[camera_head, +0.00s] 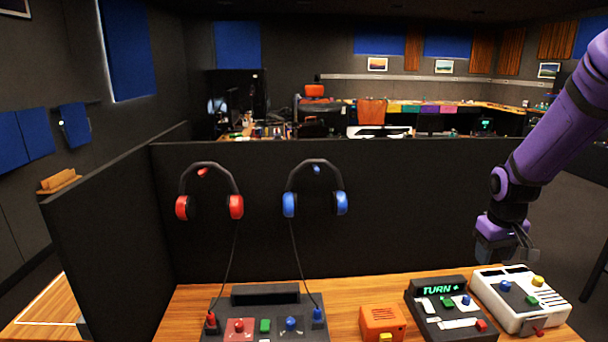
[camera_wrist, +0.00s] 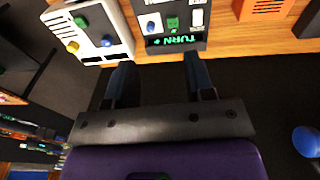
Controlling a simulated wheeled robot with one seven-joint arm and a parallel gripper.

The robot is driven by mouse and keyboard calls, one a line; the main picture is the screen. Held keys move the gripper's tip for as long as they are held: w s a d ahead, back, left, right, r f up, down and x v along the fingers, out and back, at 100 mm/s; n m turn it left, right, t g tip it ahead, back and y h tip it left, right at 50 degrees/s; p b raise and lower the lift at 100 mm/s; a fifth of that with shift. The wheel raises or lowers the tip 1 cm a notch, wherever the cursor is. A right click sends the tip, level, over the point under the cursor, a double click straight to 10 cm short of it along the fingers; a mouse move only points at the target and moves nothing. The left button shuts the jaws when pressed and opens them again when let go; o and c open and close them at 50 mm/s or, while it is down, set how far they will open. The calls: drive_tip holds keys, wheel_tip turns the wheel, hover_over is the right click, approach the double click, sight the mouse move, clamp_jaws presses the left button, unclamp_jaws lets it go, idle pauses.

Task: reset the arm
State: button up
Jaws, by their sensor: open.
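My purple arm (camera_head: 562,120) comes in from the right in the head view. My gripper (camera_head: 525,254) hangs above the far right part of the wooden desk, behind the white panel. In the wrist view my gripper (camera_wrist: 160,75) shows two dark fingers held apart with nothing between them. The fingertips point toward the black panel with the green "TURN" display (camera_head: 442,289); it also shows in the wrist view (camera_wrist: 172,40). The white panel (camera_head: 522,297) with blue, green and yellow knobs stands to its right.
An orange box (camera_head: 381,322) and a dark control panel (camera_head: 266,312) stand further left on the wooden desk (camera_head: 342,290). Red headphones (camera_head: 209,192) and blue headphones (camera_head: 314,190) hang on the dark partition (camera_head: 400,200) behind. The space around my gripper looks clear.

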drive_tip(key=s+a+r+t, duration=0.1)
drive_tip(key=s+a+r, duration=0.4)
drive_tip(key=r, duration=0.3)
drive_tip(key=s+a+r+t, duration=0.1)
drive_tip(key=s+a+r, duration=0.4)
drive_tip(key=r, duration=0.2)
drive_tip(key=s+a+r+t, duration=0.1)
drive_tip(key=s+a+r, duration=0.1)
drive_tip(key=s, duration=0.5)
drive_tip(key=s+a+r+t+y, duration=0.1)
drive_tip(key=s+a+r, duration=0.2)
drive_tip(key=s, duration=0.3)
drive_tip(key=shift+s+a, duration=0.15)
drive_tip(key=shift+s, duration=0.25)
